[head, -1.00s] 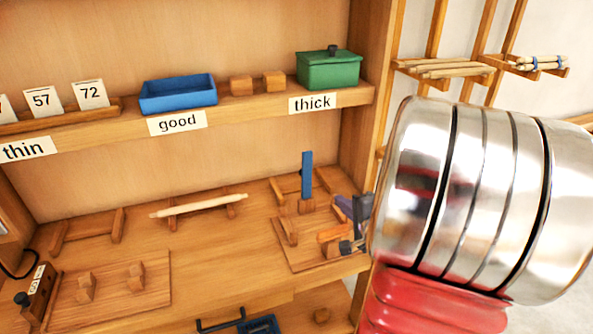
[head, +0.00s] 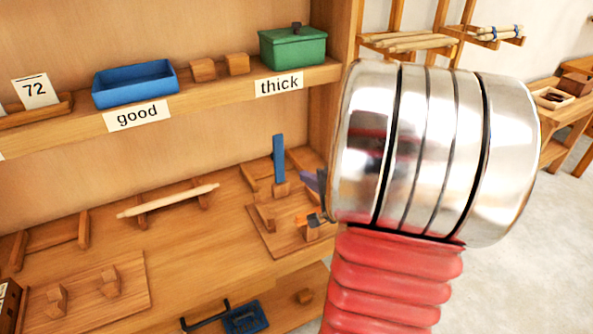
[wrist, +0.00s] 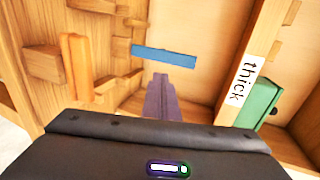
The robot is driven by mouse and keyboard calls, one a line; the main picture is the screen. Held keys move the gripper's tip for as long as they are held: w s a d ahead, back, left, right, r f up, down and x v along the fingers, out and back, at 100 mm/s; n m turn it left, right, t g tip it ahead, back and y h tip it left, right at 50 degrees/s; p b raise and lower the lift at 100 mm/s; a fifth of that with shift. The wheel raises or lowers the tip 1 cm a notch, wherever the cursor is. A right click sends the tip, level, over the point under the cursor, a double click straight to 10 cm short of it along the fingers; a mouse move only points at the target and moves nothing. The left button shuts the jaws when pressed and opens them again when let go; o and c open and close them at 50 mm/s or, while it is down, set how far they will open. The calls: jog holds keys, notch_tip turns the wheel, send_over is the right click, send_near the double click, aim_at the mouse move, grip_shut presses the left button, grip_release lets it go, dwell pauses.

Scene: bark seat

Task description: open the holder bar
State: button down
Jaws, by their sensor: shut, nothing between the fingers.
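A holder on a wooden board (head: 262,240) stands at the right end of the bench, with wooden blocks on it. A blue bar (head: 279,158) stands upright at its back; I take this as the holder bar. It also shows in the wrist view (wrist: 163,56), lying across the picture beyond my fingertips. My gripper (wrist: 172,82) is shut and empty, its purple fingers pointing toward the blue bar, with no clear contact. In the head view, my arm's silver end hides most of the gripper and part of the holder. A small orange part (head: 300,220) shows beside the gripper.
A pale stick (head: 168,200) lies across wooden supports left of the holder. The shelf above holds a blue tray (head: 135,86), two wooden blocks and a green box (head: 293,50) over the "thick" label (head: 279,85). Open floor (head: 530,240) lies to the right.

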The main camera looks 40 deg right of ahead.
send_near(281, 154)
jog(key=w+f, duration=0.1)
jog(key=w, duration=0.1)
jog(key=w+d+f, duration=0.1)
jog(key=w+f, duration=0.1)
jog(key=shift+w+d+f, duration=0.15)
jog(key=shift+w+d, duration=0.05)
jog(key=shift+d, duration=0.05)
jog(key=shift+w+d, duration=0.2)
jog(key=shift+w, duration=0.35)
jog(key=shift+w+d+r, duration=0.15)
jog(key=shift+w+r, duration=0.05)
jog(key=shift+w, duration=0.4)
jog(key=shift+w+d+r, duration=0.15)
jog(key=shift+w+d, duration=0.05)
jog(key=shift+w, duration=0.4)
jog(key=shift+s, duration=0.1)
jog(key=shift+s+a+r, duration=0.15)
jog(key=shift+s+a, duration=0.15)
jog(key=shift+s, duration=0.25)
jog(key=r+v, duration=0.2)
jog(key=v, duration=1)
jog(key=shift+w+d+r, duration=0.15)
jog(key=shift+d, duration=0.05)
